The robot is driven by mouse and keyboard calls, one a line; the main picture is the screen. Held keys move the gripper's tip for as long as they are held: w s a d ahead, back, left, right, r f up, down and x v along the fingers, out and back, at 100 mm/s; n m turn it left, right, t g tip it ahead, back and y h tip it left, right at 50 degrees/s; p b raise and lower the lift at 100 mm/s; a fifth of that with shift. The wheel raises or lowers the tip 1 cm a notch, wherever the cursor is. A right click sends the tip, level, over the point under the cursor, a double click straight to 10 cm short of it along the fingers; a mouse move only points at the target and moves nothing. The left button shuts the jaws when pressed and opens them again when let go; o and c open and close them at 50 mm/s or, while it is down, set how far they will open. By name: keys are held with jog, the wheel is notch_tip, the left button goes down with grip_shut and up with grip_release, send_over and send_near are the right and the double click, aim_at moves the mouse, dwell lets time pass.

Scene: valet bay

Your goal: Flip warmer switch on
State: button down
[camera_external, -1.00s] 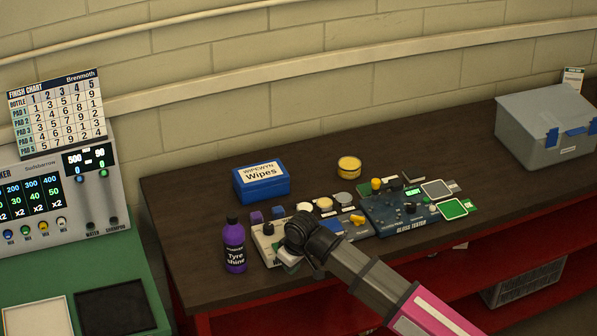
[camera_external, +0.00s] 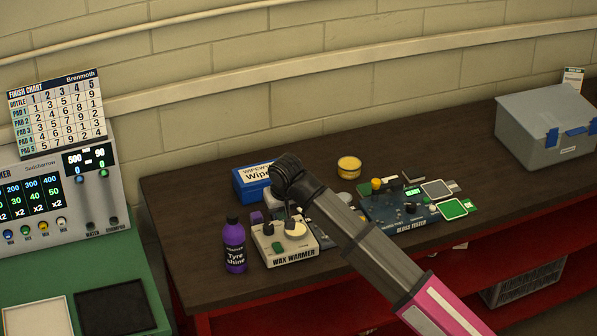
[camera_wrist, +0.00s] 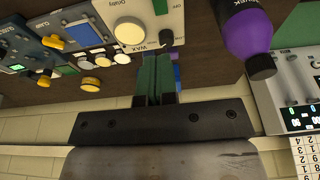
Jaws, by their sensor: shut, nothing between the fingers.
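The wax warmer (camera_external: 290,252) is a pale box at the left front of the bench. It has a black knob (camera_external: 268,229), a round cream disc (camera_external: 295,230) and a small green patch (camera_external: 278,248) on top. Its switch cannot be told apart clearly. My gripper (camera_external: 289,217) points down over the warmer's back part, and contact cannot be told. In the wrist view, my gripper (camera_wrist: 155,62) is shut and empty, with its tips near the warmer's (camera_wrist: 152,8) labelled edge. The cream disc (camera_wrist: 129,32) and black knob (camera_wrist: 166,38) also show there.
A purple tyre shine bottle (camera_external: 234,247) stands left of the warmer. The blue wipes box (camera_external: 249,185) is behind, partly hidden by my wrist. The gloss tester (camera_external: 400,215) and a yellow tin (camera_external: 349,167) are to the right.

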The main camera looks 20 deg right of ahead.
aim_at(279, 249)
jog(key=x, duration=0.8)
jog(key=s+x, duration=0.1)
jog(key=x, duration=0.3)
jog(key=shift+f, duration=1)
jog(key=shift+s+f, duration=0.3)
jog(key=shift+w+r, duration=0.1)
jog(key=shift+w, duration=0.1)
jog(key=shift+w+r, duration=0.4)
jog(key=shift+w, duration=0.3)
